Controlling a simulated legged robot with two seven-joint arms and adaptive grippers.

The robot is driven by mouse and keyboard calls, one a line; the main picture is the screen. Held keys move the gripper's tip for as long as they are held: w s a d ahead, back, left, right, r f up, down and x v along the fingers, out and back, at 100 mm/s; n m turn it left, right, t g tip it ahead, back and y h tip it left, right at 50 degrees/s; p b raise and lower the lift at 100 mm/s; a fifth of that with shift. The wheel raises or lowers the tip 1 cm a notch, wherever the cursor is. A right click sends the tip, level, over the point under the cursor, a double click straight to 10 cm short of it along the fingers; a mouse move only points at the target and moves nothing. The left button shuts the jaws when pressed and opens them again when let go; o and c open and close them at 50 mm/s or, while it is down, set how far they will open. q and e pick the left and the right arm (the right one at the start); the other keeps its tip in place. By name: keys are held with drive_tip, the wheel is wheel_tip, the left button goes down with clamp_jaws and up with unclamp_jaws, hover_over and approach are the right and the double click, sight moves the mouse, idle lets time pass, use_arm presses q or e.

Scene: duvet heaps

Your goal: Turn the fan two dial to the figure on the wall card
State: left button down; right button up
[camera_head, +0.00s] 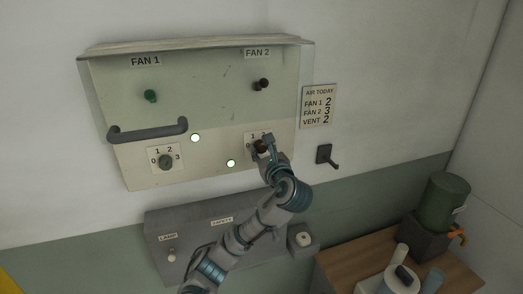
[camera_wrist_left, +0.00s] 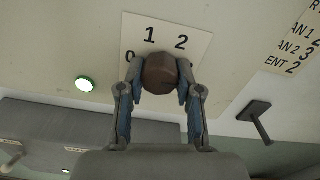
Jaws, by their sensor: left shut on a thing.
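The fan two dial (camera_wrist_left: 160,74) is a brown round knob on a white plate (camera_wrist_left: 205,42) with the figures 0, 1 and 2 showing. My left gripper (camera_head: 266,146) is shut on it, one finger on each side in the left wrist view (camera_wrist_left: 160,80). The rest of the plate is hidden behind the fingers, and the dial's pointer cannot be made out. The wall card (camera_head: 319,105), headed AIR TODAY, reads FAN 1 2, FAN 2 3, VENT 2. My right gripper is not in view.
A black lever (camera_head: 326,155) sits right of the panel. A grey box (camera_head: 165,228) is below, a wooden table (camera_head: 345,266) lower right.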

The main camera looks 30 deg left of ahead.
use_arm(q)
drive_tip(key=shift+r, duration=0.25)
drive_tip(key=c, duration=0.8)
unclamp_jaws()
drive_tip(key=shift+o, duration=0.2)
drive_tip(key=shift+s+d, duration=0.1)
drive_tip(key=shift+d, duration=0.1)
drive_tip(key=v, duration=1.2)
drive_tip(key=shift+w+a+f, duration=0.2)
drive_tip(key=shift+w, duration=0.05)
